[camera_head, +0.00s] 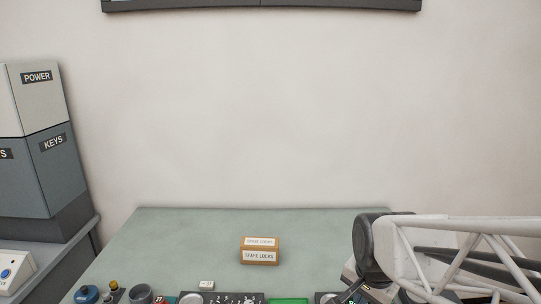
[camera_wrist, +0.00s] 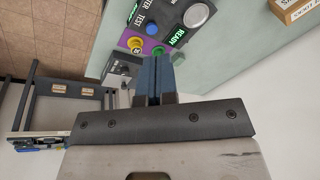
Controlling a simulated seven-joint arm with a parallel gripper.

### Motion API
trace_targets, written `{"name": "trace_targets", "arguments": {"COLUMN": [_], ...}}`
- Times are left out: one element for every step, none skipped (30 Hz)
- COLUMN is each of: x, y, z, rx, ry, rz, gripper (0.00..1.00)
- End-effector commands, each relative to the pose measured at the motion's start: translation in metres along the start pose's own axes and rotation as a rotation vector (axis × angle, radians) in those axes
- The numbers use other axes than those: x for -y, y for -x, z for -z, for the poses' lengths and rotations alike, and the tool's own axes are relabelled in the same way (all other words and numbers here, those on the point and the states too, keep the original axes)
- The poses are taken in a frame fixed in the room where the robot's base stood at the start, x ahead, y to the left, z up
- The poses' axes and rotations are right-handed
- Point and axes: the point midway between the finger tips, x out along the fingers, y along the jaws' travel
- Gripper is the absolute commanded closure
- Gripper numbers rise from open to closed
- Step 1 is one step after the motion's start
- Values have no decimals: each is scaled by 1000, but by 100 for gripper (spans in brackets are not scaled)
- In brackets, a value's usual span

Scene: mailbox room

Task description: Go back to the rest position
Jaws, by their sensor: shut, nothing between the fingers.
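My gripper (camera_wrist: 154,78) shows in the wrist view with its two dark blue fingers together and nothing between them. It points toward the table's edge, near a panel with buttons. In the head view my white arm reaches in at the right above the table; the fingertips are hidden there. The green-grey table (camera_head: 180,235) fills the lower middle of the head view, and its surface also shows in the wrist view (camera_wrist: 235,60).
A "SPARE LOCKS" box (camera_head: 259,256) stands on the table. A button panel with a "READY" label (camera_wrist: 175,36) lies by the fingers. Grey cabinets labelled "KEYS" (camera_head: 53,165) and "POWER" (camera_head: 30,100) stand at left.

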Motion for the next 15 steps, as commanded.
{"name": "trace_targets", "arguments": {"x": [-5, -8, -12, -15, -18, -22, -25, -28, -32, -34, -37, -41, -43, -45, -47], "y": [10, 14, 20, 25, 29, 35, 39, 43, 48, 52, 54, 58, 61, 63, 66], "z": [-5, -8, -12, -15, -18, -22, -25, -28, -32, -34, -37, -41, -43, -45, -47], "rx": [-3, -2, 0, 0, 0, 2, 3, 4, 5, 5, 7, 9, 9, 9, 11], "ry": [67, 111, 169, 214, 257, 315, 359, 402, 456, 495, 531, 577, 608, 636, 669], "rz": [2, 0, -1, -2, -3, -4, -5, -6, -7, -8, -9, -10, -10, -10, -11], "gripper": [100, 100, 100, 100, 100, 100, 100, 100, 100, 100, 100, 100, 100, 100, 100]}}
